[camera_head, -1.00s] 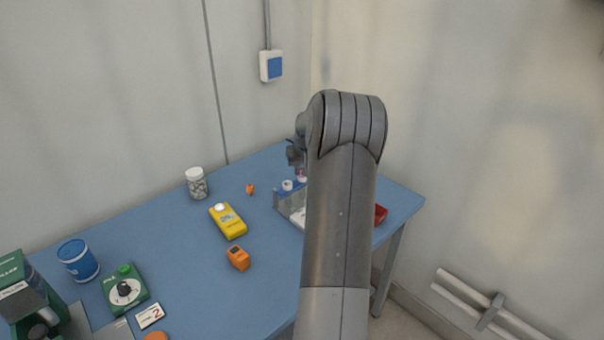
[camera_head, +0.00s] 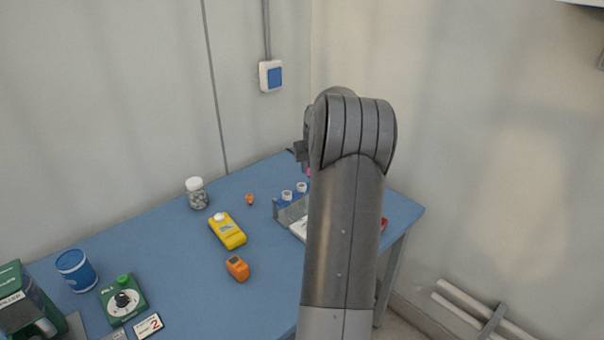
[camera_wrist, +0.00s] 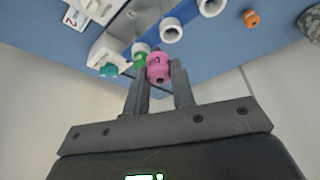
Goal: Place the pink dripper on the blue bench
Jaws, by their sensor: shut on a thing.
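The pink dripper (camera_wrist: 158,66) sits between the two dark fingers of my gripper (camera_wrist: 160,84) in the wrist view. The fingers are shut on it. In the head view only a sliver of the pink dripper (camera_head: 309,172) shows beside my arm, above the rack, and my arm hides most of the gripper. The blue bench (camera_head: 170,255) spreads under and around it, with its top also visible in the wrist view (camera_wrist: 225,45).
A rack (camera_head: 281,212) with white-rimmed tubes stands close by the gripper. A yellow meter (camera_head: 228,231), orange device (camera_head: 237,268), small orange piece (camera_head: 250,200) and lidded jar (camera_head: 197,194) stand to its left. Bare bench lies between them.

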